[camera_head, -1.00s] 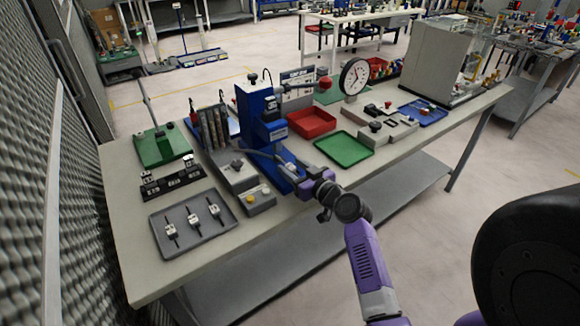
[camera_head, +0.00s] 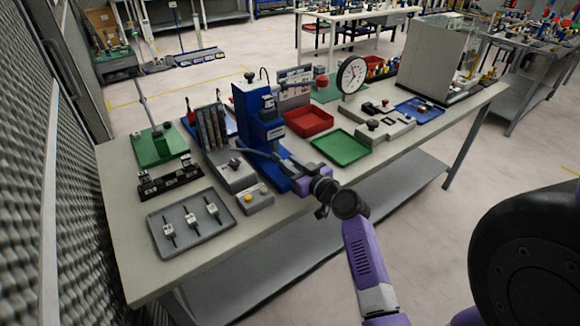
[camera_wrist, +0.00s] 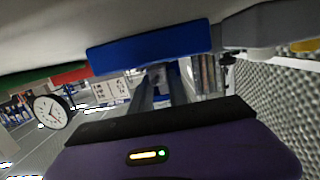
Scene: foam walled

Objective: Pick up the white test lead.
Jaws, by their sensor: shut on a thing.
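A thin pale lead, which looks like the white test lead (camera_head: 258,153), lies across the front of the blue upright stand (camera_head: 250,112). Its right end runs to my gripper (camera_head: 284,164), which is low in front of the stand, above its blue base. My gripper is shut on the lead, but the jaws are small in the head view and the exact hold is hard to see. In the wrist view, the two fingers of my gripper (camera_wrist: 162,82) reach away under a blue slab (camera_wrist: 150,48). The lead is not clear there.
The table's front edge is close.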

